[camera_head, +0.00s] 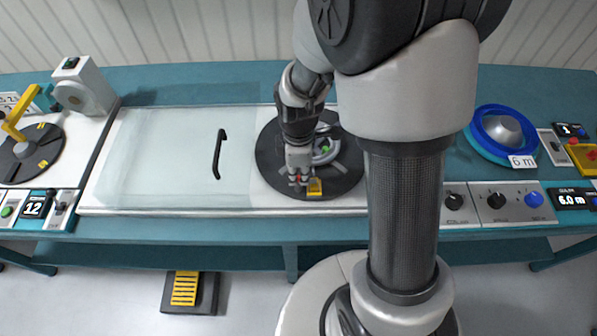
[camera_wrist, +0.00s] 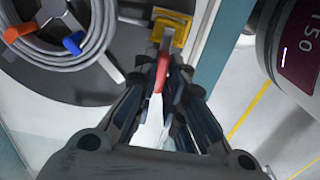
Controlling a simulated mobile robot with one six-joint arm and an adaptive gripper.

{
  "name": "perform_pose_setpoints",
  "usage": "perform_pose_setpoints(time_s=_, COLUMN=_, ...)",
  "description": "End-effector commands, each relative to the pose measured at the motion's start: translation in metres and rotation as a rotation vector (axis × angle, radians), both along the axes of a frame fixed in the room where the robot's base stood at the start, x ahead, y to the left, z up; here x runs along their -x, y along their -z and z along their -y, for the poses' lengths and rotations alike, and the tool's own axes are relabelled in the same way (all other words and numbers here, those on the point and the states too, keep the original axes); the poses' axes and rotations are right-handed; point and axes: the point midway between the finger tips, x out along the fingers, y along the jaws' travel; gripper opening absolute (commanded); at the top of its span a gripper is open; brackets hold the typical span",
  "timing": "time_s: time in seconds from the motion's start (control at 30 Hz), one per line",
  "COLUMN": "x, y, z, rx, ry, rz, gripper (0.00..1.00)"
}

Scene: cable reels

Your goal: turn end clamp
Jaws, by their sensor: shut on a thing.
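The end clamp is a small yellow block (camera_head: 315,187) near the front edge of the dark round turntable (camera_head: 268,168). In the wrist view the yellow block (camera_wrist: 180,29) lies just beyond my fingertips, with a red lever-like piece (camera_wrist: 161,73) reaching from it between my fingers. My gripper (camera_head: 299,181) points down beside the block. In the wrist view my gripper (camera_wrist: 163,75) is closed around the red piece. A grey cable coil (camera_wrist: 62,45) lies on the turntable, with blue and orange-tipped posts around it. My fingers partly hide the clamp.
A clear sliding cover (camera_head: 165,155) with a black handle (camera_head: 219,153) lies left of the turntable. A blue reel (camera_head: 502,132) and a control panel (camera_head: 510,202) are at right. A second turntable (camera_head: 30,155) with a yellow arm is at far left. A yellow pedal (camera_head: 185,288) is on the floor.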

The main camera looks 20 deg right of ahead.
Motion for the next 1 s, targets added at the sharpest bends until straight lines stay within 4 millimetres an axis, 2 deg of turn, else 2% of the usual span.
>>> perform_pose_setpoints(time_s=0.47, x=-0.0002, y=-0.0005, z=0.0000, rx=0.000, ry=0.058, rz=0.000, gripper=0.00)
perform_pose_setpoints(time_s=0.67, x=0.0002, y=-0.0007, z=-0.0001, rx=-0.001, ry=0.184, rz=-0.002, gripper=0.00)
perform_pose_setpoints(time_s=1.0, x=0.0003, y=-0.0007, z=-0.0001, rx=-0.001, ry=0.499, rz=-0.002, gripper=0.00)
